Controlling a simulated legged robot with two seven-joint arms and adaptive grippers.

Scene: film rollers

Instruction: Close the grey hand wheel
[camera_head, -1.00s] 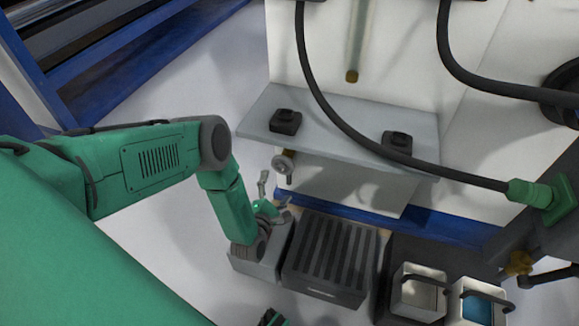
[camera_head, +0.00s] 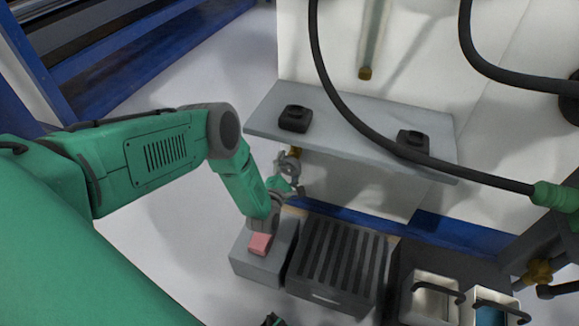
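The grey hand wheel (camera_head: 287,161) is small and sits on a brass fitting under the left part of the grey shelf, against the white panel. My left gripper (camera_head: 288,179) reaches up to it from below, its fingers apart at the wheel's lower side. The fingers overlap the wheel in the picture, so part of the wheel is hidden and I cannot tell whether they touch it. Only a small dark and green tip of what may be my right gripper (camera_head: 273,320) shows at the bottom edge.
The grey shelf (camera_head: 350,140) with two black blocks overhangs the wheel. Below stand a grey box (camera_head: 245,262) with a pink block (camera_head: 260,244), a dark slatted crate (camera_head: 335,265) and two white containers (camera_head: 430,300). A black hose (camera_head: 350,125) hangs in front.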

